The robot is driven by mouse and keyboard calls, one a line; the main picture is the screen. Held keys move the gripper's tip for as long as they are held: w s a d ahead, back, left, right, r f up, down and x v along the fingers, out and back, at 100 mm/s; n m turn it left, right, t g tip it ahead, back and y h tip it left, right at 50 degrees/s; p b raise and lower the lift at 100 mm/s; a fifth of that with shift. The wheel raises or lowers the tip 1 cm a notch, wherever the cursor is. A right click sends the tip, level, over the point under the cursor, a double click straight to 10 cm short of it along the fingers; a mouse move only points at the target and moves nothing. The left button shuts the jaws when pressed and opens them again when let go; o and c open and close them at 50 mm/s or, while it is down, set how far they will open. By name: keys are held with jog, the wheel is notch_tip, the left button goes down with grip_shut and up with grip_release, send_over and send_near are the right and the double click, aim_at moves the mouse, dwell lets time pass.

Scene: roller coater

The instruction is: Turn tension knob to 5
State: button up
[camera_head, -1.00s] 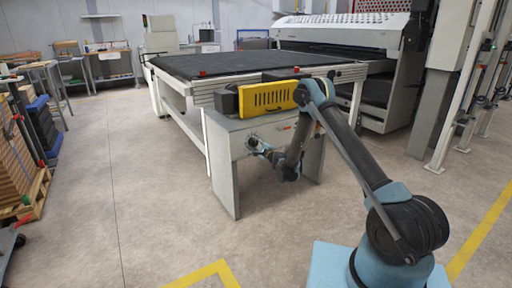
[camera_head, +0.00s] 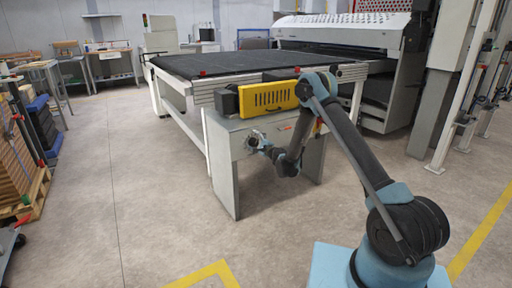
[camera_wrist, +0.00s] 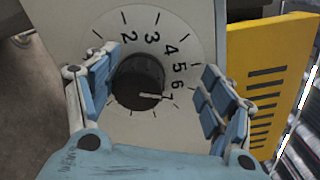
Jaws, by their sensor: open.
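The black tension knob (camera_wrist: 138,84) sits on a white dial plate (camera_wrist: 143,22) in the wrist view. The numbers 2 to 7 show around its upper and right sides. Its white pointer mark points right, at about 7. My gripper (camera_wrist: 157,82) is open, with blue-padded fingers to the left and right of the knob. The left finger is close to the knob's edge, and contact cannot be told. The right finger stands clear of it. In the head view my gripper (camera_head: 260,148) is at the front of the white machine cabinet (camera_head: 226,170) and mostly covers the dial.
A yellow slotted cover (camera_head: 268,98) is above the dial in the head view and shows right of it in the wrist view (camera_wrist: 272,75). The black conveyor bed (camera_head: 215,66) extends behind. The floor (camera_head: 150,200) left of the cabinet is clear.

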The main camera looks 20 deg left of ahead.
aim_at(252, 127)
jog(key=r, duration=0.4)
jog(key=d+r, duration=0.1)
jog(key=r, duration=0.1)
jog(key=shift+w+d+r, duration=0.1)
jog(key=shift+w+r, duration=0.15)
jog(key=shift+r, duration=0.05)
jog(key=shift+w, duration=0.15)
jog(key=shift+s+r, duration=0.2)
jog(key=shift+r, duration=0.15)
jog(key=shift+a, duration=0.3)
jog(key=shift+s, duration=0.1)
